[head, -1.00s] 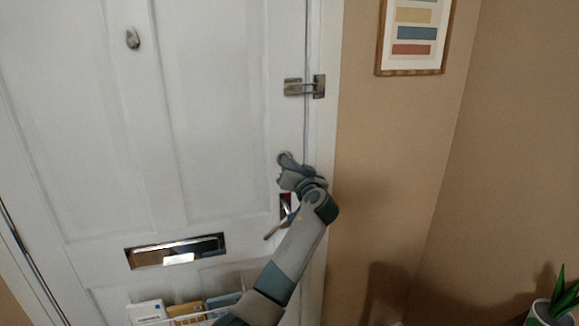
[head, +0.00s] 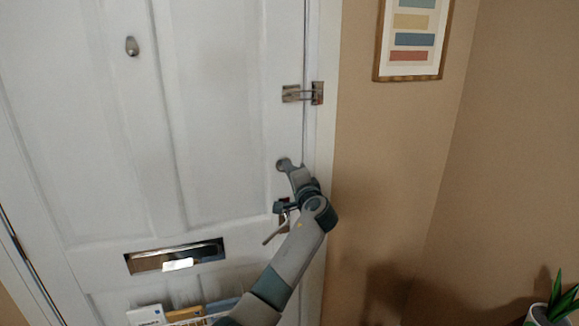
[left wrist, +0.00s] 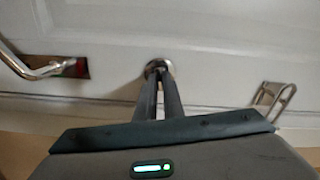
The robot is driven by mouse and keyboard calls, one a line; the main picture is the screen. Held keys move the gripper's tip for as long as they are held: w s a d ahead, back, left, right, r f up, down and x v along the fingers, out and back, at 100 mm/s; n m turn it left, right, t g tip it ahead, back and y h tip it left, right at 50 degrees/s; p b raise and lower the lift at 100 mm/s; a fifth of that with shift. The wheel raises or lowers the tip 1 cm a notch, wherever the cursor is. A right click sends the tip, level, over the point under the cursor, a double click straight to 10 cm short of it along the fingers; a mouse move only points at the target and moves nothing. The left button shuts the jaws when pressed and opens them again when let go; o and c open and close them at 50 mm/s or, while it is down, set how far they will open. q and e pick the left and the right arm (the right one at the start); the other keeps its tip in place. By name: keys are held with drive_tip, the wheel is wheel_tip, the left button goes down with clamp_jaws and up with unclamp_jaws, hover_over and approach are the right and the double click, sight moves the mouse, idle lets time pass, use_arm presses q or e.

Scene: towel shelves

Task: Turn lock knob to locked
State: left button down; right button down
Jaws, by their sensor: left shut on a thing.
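The lock knob (head: 284,163) is a small round metal piece near the right edge of the white door (head: 220,100). My left gripper (head: 290,168) reaches up to it from below and covers part of it. In the left wrist view, the two fingers of my left gripper (left wrist: 158,85) are close together on the knob (left wrist: 158,66), whose round metal plate shows around the tips. The knob's turned position is hidden by the fingers. My right gripper is in neither view.
A lever handle (head: 272,236) sits just below, beside my left wrist. A metal swing latch (head: 303,93) is above on the frame. A mail slot (head: 175,255) and a basket of mail are lower left.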

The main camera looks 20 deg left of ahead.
use_arm(q)
drive_tip(key=shift+a+r+m+p, duration=0.15)
drive_tip(key=shift+m+p, duration=0.35)
drive_tip(key=shift+m, duration=0.8)
drive_tip(key=c, duration=1.9)
unclamp_jaws()
drive_tip(key=shift+o, duration=0.2)
drive_tip(key=shift+s, duration=0.1)
